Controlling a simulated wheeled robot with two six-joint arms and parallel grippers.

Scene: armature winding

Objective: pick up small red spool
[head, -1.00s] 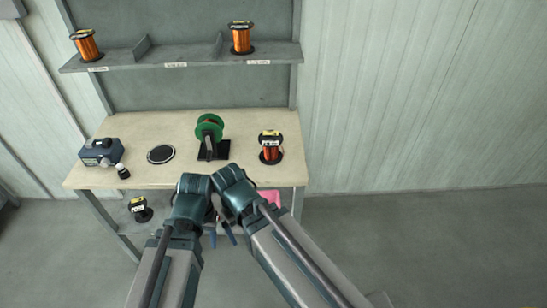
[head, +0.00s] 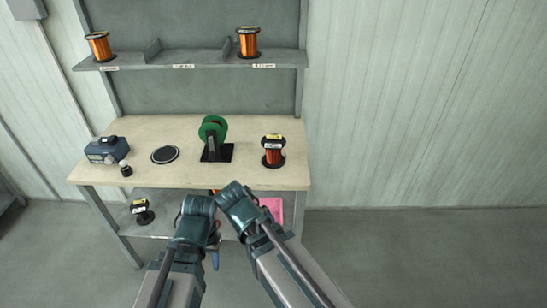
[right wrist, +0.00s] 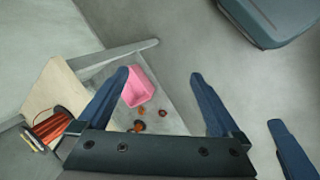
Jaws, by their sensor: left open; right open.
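A copper-red spool (head: 273,152) with black flanges and a pale label stands upright on the right of the tabletop. A red-orange spool (right wrist: 52,125) also shows at the left of the right wrist view. Several small reddish pieces, one a dark-rimmed round (right wrist: 138,126), lie by the pink bin (right wrist: 138,88) on the lower shelf; I cannot tell which is the small red spool. My right gripper (right wrist: 165,82) is open and empty, its fingers framing the bin area from above. My left gripper (head: 215,257) is open in front of the bench, its fingers partly hidden.
The workbench (head: 120,165) carries a green spool on a stand (head: 213,132), a round black-rimmed disc (head: 165,155) and a blue-grey device (head: 106,150). Two copper spools stand on the upper shelf (head: 200,62). A black spool (head: 142,211) is on the lower shelf. Floor at right is clear.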

